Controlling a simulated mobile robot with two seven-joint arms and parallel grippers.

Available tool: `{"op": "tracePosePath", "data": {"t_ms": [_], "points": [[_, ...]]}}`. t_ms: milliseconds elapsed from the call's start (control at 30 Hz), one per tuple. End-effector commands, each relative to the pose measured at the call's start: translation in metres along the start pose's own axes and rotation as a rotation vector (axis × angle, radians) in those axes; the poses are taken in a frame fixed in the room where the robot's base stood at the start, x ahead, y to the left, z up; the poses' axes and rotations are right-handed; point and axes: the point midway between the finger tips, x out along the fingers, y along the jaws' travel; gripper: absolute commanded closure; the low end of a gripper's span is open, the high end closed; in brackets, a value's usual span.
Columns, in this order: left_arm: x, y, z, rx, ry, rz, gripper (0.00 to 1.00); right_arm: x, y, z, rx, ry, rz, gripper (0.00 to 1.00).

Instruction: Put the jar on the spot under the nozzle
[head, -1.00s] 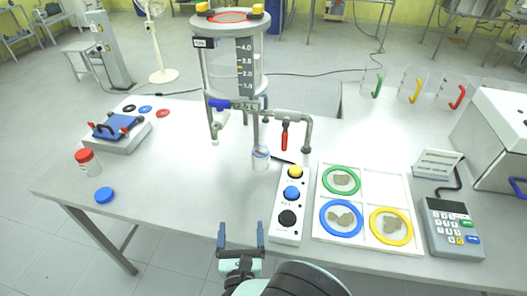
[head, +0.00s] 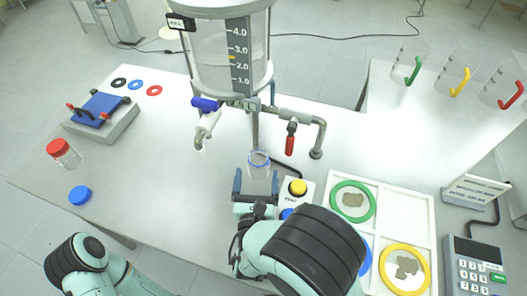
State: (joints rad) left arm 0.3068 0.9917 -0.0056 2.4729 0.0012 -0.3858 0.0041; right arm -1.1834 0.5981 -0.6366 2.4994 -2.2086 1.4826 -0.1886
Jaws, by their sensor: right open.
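A clear open jar with a blue rim (head: 259,160) stands upright on the table, in front of the reactor's leg. My right gripper (head: 256,174) is open, with its two fingers on either side of the jar's lower part in the picture; I cannot tell whether they touch it. The glass reactor (head: 225,50) has two outlets: a short tap with a blue handle (head: 202,125) on the left, and a pipe with a red handle (head: 291,138) ending in a downward nozzle (head: 316,152) on the right. No marked spot is distinguishable. My left gripper is out of view.
A button box (head: 298,188) stands just right of the jar, partly hidden by my right arm. A white tray with coloured rings (head: 388,202) lies further right. A red-lidded jar (head: 63,153) and a blue lid (head: 80,195) are at left. The left middle table is clear.

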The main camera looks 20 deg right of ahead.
Motion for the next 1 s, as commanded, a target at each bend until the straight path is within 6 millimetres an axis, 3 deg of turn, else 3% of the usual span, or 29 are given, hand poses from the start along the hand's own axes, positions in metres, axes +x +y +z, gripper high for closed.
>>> {"op": "tracePosePath", "data": {"t_ms": [333, 600, 900, 933, 1000], "points": [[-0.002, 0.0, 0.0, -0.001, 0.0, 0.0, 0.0, 0.031, 0.0, -0.001, 0.0, -0.001, -0.002, 0.11], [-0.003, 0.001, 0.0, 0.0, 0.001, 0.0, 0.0, 0.069, 0.0, -0.005, 0.0, -0.001, -0.001, 0.11], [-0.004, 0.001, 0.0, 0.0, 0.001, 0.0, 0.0, 0.075, 0.001, -0.005, 0.0, 0.001, 0.001, 0.11], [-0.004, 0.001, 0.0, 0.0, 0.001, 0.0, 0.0, 0.075, 0.001, -0.005, 0.0, 0.001, 0.001, 0.15], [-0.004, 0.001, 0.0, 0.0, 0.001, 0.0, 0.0, 0.075, 0.001, -0.005, 0.0, 0.001, 0.001, 0.38]]}}
